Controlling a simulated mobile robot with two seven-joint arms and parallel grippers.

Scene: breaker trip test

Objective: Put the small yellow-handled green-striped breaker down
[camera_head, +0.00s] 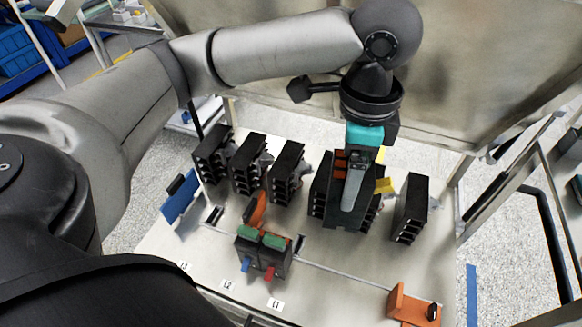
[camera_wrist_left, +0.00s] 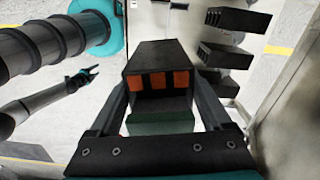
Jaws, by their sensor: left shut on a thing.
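My left gripper (camera_head: 352,200) is shut on a black breaker (camera_wrist_left: 152,60), seen between the fingers in the wrist view. Its near face has three orange squares, with a green strip (camera_wrist_left: 162,122) below them. In the head view the held breaker (camera_head: 342,218) is above the bench, among the row of black breakers. A yellow piece (camera_head: 385,186) shows beside the gripper; I cannot tell whether it belongs to the held breaker. The gripper hides much of it. The right arm does not show in the head view. A jointed arm with a small two-pronged end (camera_wrist_left: 82,77) shows in the left wrist view.
Black breakers (camera_head: 212,155) stand in a row along the bench (camera_head: 330,275). One (camera_head: 411,208) stands to the right of the gripper. A black unit (camera_head: 263,255) with green tops and blue and red knobs sits in front. An orange block (camera_head: 408,305) lies at the front right.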

